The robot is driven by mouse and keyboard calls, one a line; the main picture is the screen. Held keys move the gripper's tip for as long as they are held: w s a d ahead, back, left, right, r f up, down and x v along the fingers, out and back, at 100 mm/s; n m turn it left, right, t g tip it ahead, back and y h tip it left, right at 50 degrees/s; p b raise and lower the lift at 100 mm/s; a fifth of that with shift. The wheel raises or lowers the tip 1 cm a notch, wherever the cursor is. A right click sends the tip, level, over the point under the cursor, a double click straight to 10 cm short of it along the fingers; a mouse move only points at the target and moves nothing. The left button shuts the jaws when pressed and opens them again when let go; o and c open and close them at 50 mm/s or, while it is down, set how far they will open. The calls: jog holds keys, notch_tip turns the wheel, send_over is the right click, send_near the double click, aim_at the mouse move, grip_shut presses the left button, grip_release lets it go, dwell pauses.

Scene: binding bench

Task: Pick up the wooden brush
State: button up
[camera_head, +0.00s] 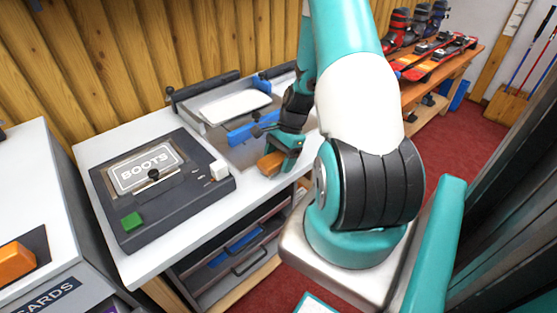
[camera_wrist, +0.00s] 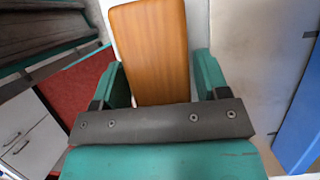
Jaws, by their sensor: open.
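The wooden brush (camera_head: 270,163) shows as a small orange-brown block near the front edge of the white bench top, beside my gripper (camera_head: 284,155). In the wrist view its smooth wood-grained top (camera_wrist: 150,45) fills the upper middle. My gripper (camera_wrist: 161,80) is open there, with one teal finger on each side of the brush's near part. Small gaps seem to show beside the wood, and I cannot tell whether either finger touches it. The near end of the brush is hidden behind the dark gripper bar. Its underside and any bristles are out of sight.
A dark machine with a "BOOTS" plate (camera_head: 145,172) stands left of the brush. A tray-like device with a blue bar (camera_head: 240,134) is behind it. Drawers (camera_head: 235,250) lie below the bench. An orange block (camera_head: 16,262) is far left. Skis (camera_head: 435,62) lie on a wooden rack.

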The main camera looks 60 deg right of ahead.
jog(key=shift+f, duration=0.25)
dwell(0.6)
jog(key=c, duration=0.7)
